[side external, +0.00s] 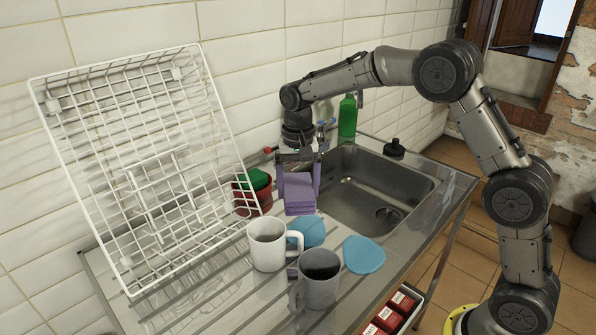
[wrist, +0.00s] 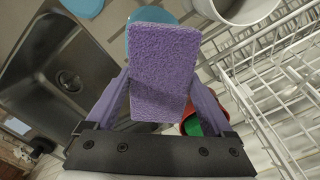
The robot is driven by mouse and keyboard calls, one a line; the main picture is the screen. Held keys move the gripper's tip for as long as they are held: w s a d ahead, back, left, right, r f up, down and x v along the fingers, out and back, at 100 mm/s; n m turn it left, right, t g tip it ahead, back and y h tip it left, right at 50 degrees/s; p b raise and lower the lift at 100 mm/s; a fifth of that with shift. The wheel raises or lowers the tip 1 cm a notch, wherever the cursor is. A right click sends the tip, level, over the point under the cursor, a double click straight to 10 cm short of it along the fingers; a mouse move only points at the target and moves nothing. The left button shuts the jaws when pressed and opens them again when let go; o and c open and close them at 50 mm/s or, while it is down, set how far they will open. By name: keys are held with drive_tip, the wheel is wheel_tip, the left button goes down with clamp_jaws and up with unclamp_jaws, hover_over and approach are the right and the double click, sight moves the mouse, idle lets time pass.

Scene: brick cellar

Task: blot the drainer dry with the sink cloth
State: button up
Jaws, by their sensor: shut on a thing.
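My gripper (side external: 299,190) is shut on a folded purple sink cloth (side external: 299,203). It holds the cloth near the left edge of the sink, by the inner end of the drainer. In the wrist view the cloth (wrist: 163,65) is a thick, textured block between the two purple fingers. The drainer (side external: 215,303) is a ribbed metal board left of the sink, partly hidden by mugs and a rack. I cannot tell whether the cloth touches the metal or hangs just above it. Any wetness on the drainer is hard to tell from its shine.
A white wire rack (side external: 150,170) leans on the tiled wall. A white mug (side external: 265,245), a grey mug (side external: 318,285) and two blue discs (side external: 363,255) (side external: 308,231) stand near the front. A red container (side external: 243,203) is left of the cloth. The sink (side external: 365,178) is right.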

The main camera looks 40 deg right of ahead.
sight(298, 226)
drive_tip(key=shift+f, duration=3.9)
drive_tip(key=shift+s+f, duration=0.2)
drive_tip(key=shift+s, duration=2.75)
drive_tip(key=shift+w, duration=2.95)
drive_tip(key=shift+r, duration=4.05)
